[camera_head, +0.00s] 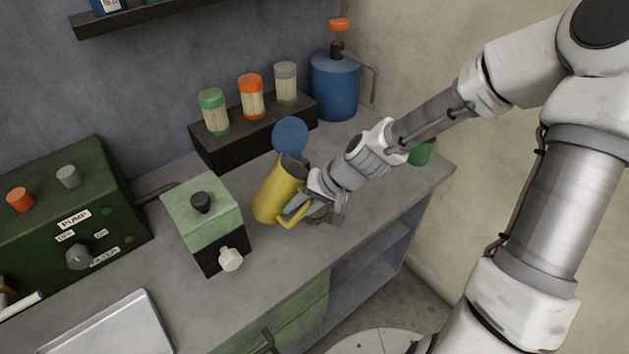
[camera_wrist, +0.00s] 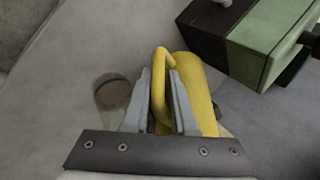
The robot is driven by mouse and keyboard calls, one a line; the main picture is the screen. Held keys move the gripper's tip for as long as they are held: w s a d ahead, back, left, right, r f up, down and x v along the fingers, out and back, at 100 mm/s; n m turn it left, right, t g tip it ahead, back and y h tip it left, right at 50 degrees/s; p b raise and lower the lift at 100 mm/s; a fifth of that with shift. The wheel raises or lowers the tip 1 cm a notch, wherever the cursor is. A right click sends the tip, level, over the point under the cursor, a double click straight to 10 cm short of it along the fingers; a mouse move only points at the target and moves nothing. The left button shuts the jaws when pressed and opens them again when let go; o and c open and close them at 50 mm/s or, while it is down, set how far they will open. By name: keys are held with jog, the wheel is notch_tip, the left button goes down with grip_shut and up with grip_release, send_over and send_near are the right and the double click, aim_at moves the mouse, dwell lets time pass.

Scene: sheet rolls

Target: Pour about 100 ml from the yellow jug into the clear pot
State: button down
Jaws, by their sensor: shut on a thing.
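The yellow jug (camera_head: 274,191) is at the middle of the grey counter, its open top leaning to the right in the head view. My gripper (camera_head: 303,207) is on its right side, shut on its yellow handle. In the wrist view the handle (camera_wrist: 159,75) is between the two fingers of my gripper (camera_wrist: 159,100), with the jug body (camera_wrist: 200,85) just right of them. I cannot tell if the jug's base touches the counter. A dim, round, see-through shape (camera_wrist: 112,91) left of the fingers may be the clear pot; in the head view I cannot make it out clearly.
A green-and-black box (camera_head: 203,212) with a white knob stands left of the jug. Behind are a blue disc (camera_head: 290,136), a black rack (camera_head: 225,145) with three jars, and a blue canister (camera_head: 335,86). A green cylinder (camera_head: 421,153) stands right, partly behind my arm.

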aim_at(292, 226)
jog(key=shift+s+a+f+m+h+p, duration=0.15)
jog(key=shift+s+a+f+h+p, duration=0.25)
jog(key=shift+a+f+h, duration=0.2)
jog(key=shift+s+a+f+m+h+p, duration=0.15)
jog(key=shift+s+a+f+h+p, duration=0.25)
jog(key=shift+f+h, duration=0.3)
jog(key=shift+s+f+m+h, duration=0.3)
jog(key=shift+s+f+h, duration=0.15)
jog(key=shift+f, duration=0.25)
jog(key=shift+s+d+f+h, duration=0.1)
jog(key=shift+f+h, duration=0.15)
jog(key=shift+h, duration=0.1)
jog(key=shift+f, duration=0.15)
jog(key=shift+s+d+f+m+h+p, duration=0.1)
jog(key=shift+d+m+h+p, duration=0.2)
jog(key=shift+m+h+p, duration=0.35)
jog(key=shift+w+d+r+m+t+h+p, duration=0.2)
jog(key=shift+m+t+h+p, duration=0.15)
jog(key=shift+h+p, duration=0.3)
jog(key=shift+w+r, duration=0.1)
